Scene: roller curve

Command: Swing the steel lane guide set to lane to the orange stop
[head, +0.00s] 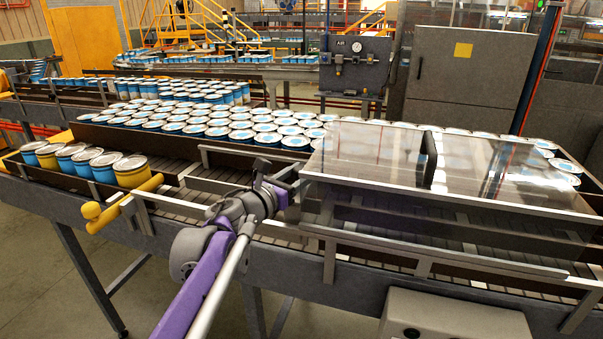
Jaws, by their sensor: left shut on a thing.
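The steel lane guide (238,151) appears as a pale metal bar over the slatted conveyor, left of the clear cover. My left gripper (292,178) is shut at the guide's right-hand part, beside the cover's left end. My wrist hides most of the jaws and the exact grip. I cannot make out an orange stop; it may be hidden behind my arm or the cover. My right gripper is not in view.
A clear cover (380,150) with a black handle (428,160) spans the conveyor's right side. Many blue-and-white cans (210,131) crowd the belt behind. Yellow and blue cans (131,170) stand at the left, near a yellow bar (125,202). Bare slats (200,187) show between.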

